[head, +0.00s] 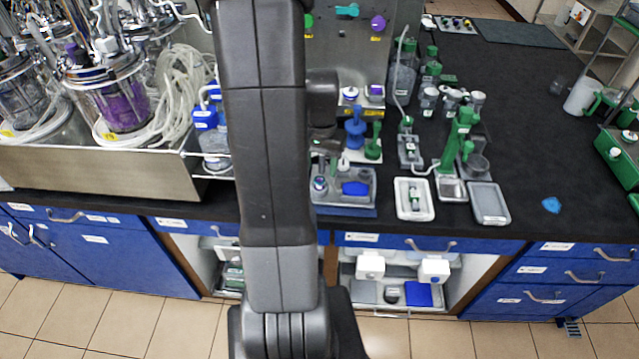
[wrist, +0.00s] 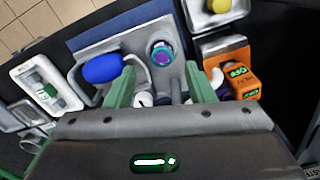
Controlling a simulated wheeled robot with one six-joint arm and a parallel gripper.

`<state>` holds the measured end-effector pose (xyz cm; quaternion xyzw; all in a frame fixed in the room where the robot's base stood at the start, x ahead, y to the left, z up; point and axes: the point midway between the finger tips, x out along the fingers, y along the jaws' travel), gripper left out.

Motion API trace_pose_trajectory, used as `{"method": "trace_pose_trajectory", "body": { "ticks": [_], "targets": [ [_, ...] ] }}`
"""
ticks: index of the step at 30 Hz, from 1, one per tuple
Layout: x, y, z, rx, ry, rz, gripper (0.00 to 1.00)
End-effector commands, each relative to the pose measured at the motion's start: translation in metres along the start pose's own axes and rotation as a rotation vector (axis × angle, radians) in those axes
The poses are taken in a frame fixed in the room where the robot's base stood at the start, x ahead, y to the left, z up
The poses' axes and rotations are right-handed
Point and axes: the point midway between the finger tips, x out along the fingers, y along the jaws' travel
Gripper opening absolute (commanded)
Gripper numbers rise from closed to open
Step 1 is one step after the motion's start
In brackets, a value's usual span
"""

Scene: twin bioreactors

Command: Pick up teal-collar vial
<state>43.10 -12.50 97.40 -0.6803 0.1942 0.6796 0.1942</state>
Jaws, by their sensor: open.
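A vial with a teal ring around a purple top (wrist: 161,54) stands upright in a grey tray in the wrist view. In the head view a small vial (head: 320,184) shows at the left of that tray (head: 347,205), beside my arm. My gripper (wrist: 161,84) is open, its two green fingers apart. In the wrist view the vial lies just beyond the fingertips, between their lines, with nothing gripped. In the head view my gripper (head: 328,166) hangs over the back of the tray, partly hidden by my arm. The vial's lower body is hidden.
A blue oval piece (wrist: 103,67) lies in the same tray, left of the vial. An orange device with a green display (wrist: 240,78) stands close on the right. Green and blue stands (head: 356,130) rise behind the tray. A white tray (head: 414,199) lies to the right.

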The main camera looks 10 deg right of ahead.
Motion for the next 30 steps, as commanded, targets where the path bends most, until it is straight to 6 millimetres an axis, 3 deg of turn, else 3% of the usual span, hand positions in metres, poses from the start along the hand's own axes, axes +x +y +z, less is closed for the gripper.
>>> {"method": "trace_pose_trajectory", "body": {
  "ticks": [9, 19, 26, 30],
  "targets": [
    [0.036, -0.002, 0.002, 0.0, -0.003, 0.001, 0.49],
    [0.042, -0.002, 0.001, 0.0, -0.001, 0.0, 0.49],
    [0.041, -0.002, 0.001, 0.0, -0.001, 0.0, 0.04],
    [0.041, -0.002, 0.001, 0.0, 0.0, 0.0, 0.01]
  ]
}}
